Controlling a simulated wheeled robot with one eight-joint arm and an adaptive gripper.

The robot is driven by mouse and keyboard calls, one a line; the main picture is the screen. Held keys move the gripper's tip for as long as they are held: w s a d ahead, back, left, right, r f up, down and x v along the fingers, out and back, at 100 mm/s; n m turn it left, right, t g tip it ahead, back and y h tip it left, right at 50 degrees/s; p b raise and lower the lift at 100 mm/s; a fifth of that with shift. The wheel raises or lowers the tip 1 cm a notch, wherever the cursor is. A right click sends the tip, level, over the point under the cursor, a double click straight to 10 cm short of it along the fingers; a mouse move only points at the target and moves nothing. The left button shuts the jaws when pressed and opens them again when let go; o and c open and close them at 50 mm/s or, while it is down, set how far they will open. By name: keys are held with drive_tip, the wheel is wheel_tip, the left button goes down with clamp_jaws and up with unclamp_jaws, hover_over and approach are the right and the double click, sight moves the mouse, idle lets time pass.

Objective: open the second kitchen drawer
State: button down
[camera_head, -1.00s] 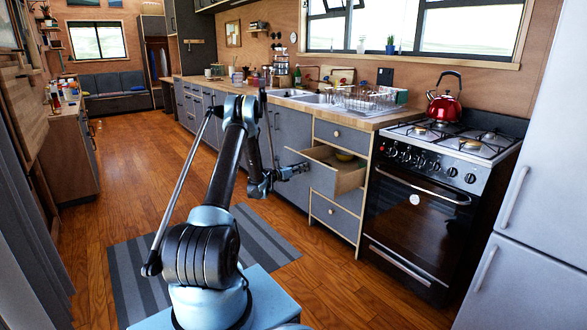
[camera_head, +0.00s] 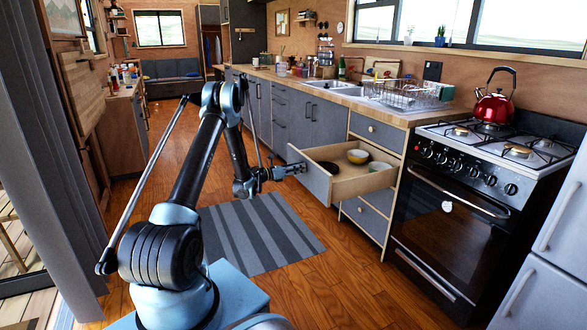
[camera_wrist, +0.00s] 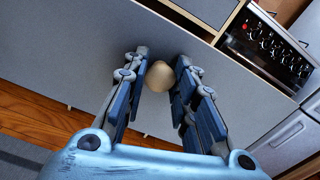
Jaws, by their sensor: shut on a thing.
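The second kitchen drawer (camera_head: 352,184) is pulled well out of the cabinet, below a closed top drawer (camera_head: 377,131). Its grey front (camera_head: 310,178) faces left. My gripper (camera_head: 298,168) is at the drawer front. In the wrist view, its two blue fingers (camera_wrist: 158,88) are on either side of the round pale knob (camera_wrist: 160,76) and shut on it. The fingers partly hide the drawer front there.
Closed lower drawers (camera_head: 368,218) sit beneath the open one. A stove with an oven (camera_head: 450,210) stands to the right, with a red kettle (camera_head: 494,108) on top. A striped rug (camera_head: 258,232) lies on the floor in front of the cabinets.

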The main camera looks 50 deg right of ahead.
drive_tip(key=shift+w+a, duration=0.35)
drive_tip(key=c, duration=1.3)
unclamp_jaws()
drive_tip(key=shift+c, duration=0.2)
drive_tip(key=shift+o, duration=0.3)
drive_tip(key=shift+s, duration=0.15)
drive_tip(key=v, duration=1.2)
